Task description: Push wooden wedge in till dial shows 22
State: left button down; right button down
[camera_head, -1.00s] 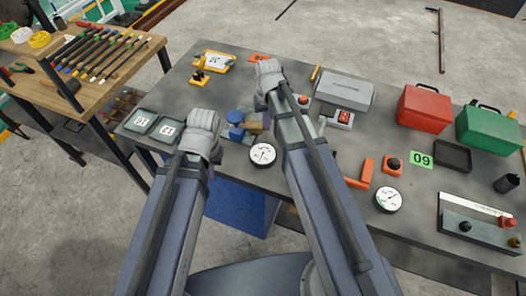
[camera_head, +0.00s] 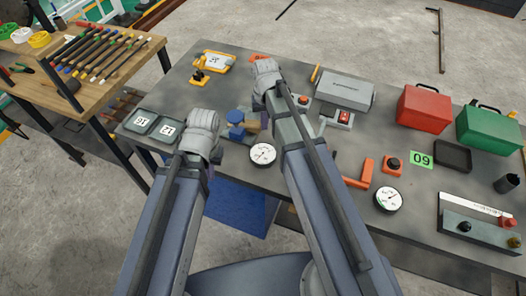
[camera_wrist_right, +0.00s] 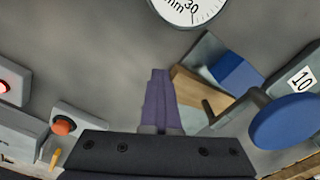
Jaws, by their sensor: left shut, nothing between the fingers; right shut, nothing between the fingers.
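The tan wooden wedge (camera_wrist_right: 190,88) lies between grey and blue blocks in the right wrist view; its edge also shows in the head view (camera_head: 253,126). A blue knob or disc (camera_wrist_right: 285,122) stands beside it. A round white dial (camera_head: 263,154) sits just in front of the wedge; part of it, marked mm, shows in the wrist view (camera_wrist_right: 188,10). Its reading is too small to tell. My right gripper (camera_wrist_right: 158,85) is shut and empty, its purple fingers beside the wedge, contact unclear. My left gripper (camera_head: 211,166) is shut, left of the dial, mostly hidden under its wrist.
A second dial (camera_head: 388,200), orange blocks (camera_head: 361,172), a grey machine (camera_head: 345,90) and red (camera_head: 424,108) and green (camera_head: 488,128) boxes stand to the right.

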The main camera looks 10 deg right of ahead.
jog(key=shift+w+a, duration=0.45)
jog(key=shift+a, duration=0.3)
dwell(1.6)
jog(key=shift+s+d, duration=0.15)
jog(key=shift+d, duration=1.6)
jog(key=shift+s+d, duration=0.1)
jog(key=shift+d, duration=1.65)
jog(key=shift+r, duration=0.1)
jog(key=w+d+r+p, duration=0.2)
jog(key=w+r+p, duration=0.1)
jog(key=r+p, duration=0.1)
jog(key=shift+w+r+p, duration=0.2)
jog(key=shift+r+p, duration=0.2)
jog(key=shift+p, duration=0.15)
jog(key=shift+d, duration=0.1)
jog(key=s+a+n, duration=0.1)
jog(key=s+a, duration=0.4)
jog(key=s+a+n, duration=0.1)
jog(key=s+a, duration=0.4)
jog(key=shift+s+a+h, duration=0.1)
jog(key=shift+s+h, duration=0.1)
jog(key=shift+h, duration=0.1)
jog(key=s+a+n, duration=0.2)
jog(key=s+a, duration=0.3)
jog(key=s, duration=0.4)
jog(key=shift+a+n+h, duration=0.3)
